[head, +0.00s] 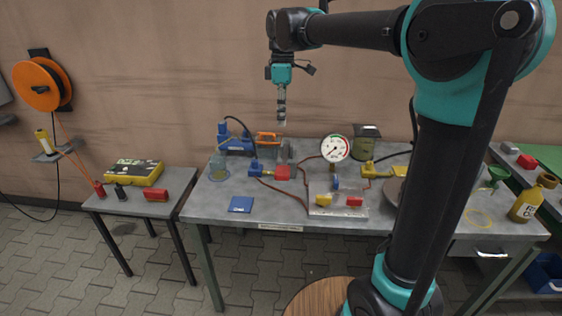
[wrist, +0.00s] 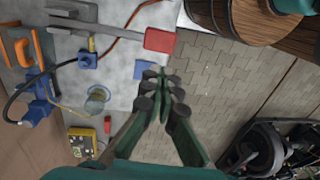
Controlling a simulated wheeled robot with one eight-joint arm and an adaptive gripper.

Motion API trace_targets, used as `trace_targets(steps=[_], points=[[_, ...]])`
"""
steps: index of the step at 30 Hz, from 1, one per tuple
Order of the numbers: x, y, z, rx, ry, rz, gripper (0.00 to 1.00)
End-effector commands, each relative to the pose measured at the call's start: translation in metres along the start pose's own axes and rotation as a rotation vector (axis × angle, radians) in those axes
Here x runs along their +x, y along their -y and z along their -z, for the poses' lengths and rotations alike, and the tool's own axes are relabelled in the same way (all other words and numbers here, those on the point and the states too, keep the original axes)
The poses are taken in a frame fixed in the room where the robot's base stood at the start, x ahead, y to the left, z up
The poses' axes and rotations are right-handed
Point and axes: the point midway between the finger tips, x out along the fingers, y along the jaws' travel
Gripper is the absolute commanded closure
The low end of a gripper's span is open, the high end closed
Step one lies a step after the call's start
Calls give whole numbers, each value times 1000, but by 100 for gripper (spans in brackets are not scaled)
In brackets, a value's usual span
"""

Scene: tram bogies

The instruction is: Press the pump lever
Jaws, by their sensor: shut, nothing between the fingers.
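The pump lever is a grey bar with a red end pad (head: 283,172) that points toward the table's front. In the wrist view the red pad (wrist: 160,40) and its long grey bar (wrist: 110,29) show at the top. My gripper (head: 282,121) is shut and empty, pointing down. It hangs above the back of the workbench, higher than the lever and apart from it. In the wrist view the closed fingertips (wrist: 162,82) show below the red pad in the picture, with nothing between them.
The workbench (head: 210,205) also carries a blue device (head: 235,140), a glass beaker (head: 217,170), a pressure gauge (head: 335,149), a blue-yellow valve (head: 262,168) and a blue card (head: 240,204). A side table (head: 125,200) holds a yellow box (head: 134,172).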

Motion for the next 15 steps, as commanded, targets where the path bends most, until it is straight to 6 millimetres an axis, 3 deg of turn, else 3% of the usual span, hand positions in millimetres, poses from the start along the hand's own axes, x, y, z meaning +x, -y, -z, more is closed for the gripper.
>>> trace_targets(steps=[8, 15], points=[[10, 0, 0, 0, 0, -1, 100], [51, 0, 0, 0, 0, -1, 100]])
